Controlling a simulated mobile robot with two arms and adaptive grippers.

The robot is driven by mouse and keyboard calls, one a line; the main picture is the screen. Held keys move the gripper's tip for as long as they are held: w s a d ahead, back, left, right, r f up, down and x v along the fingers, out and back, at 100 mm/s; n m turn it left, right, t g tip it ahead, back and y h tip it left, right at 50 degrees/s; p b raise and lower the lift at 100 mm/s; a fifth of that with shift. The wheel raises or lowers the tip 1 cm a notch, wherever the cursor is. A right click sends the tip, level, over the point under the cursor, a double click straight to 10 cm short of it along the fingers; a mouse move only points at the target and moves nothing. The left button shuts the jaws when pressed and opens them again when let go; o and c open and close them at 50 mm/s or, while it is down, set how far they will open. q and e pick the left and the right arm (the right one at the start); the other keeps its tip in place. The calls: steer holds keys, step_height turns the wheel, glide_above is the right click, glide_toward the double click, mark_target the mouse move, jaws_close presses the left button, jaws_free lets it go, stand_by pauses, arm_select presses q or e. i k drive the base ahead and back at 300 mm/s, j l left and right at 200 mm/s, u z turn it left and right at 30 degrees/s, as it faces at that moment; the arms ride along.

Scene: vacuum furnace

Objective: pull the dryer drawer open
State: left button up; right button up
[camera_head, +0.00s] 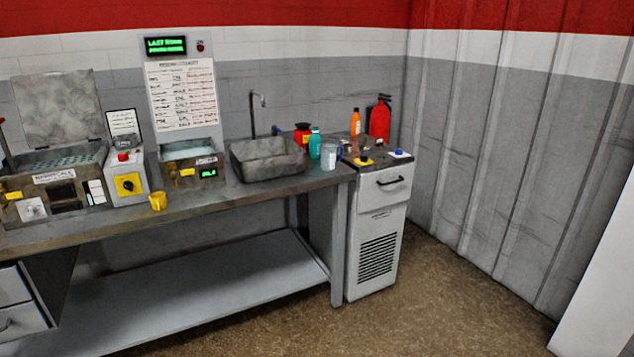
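A white cabinet unit with a dark top (376,250) stands at the right end of the bench; it looks like the dryer. A drawer front (372,198) with a black bar handle (390,181) is high on its front face, above a vent grille. The drawer front looks flush with the cabinet, so it appears shut. Neither of my grippers is in view.
A red extinguisher (380,119) is behind the cabinet. The brown floor (440,300) in front is clear.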

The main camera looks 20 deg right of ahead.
mark_target(378, 188)
steer(key=z, duration=1.1)
steer(key=i+j, duration=0.45)
steer(key=i, duration=0.15)
steer(key=i+j, duration=0.45)
steer(key=i, duration=0.2)
steer(key=i+j, duration=0.45)
steer(key=i, duration=0.15)
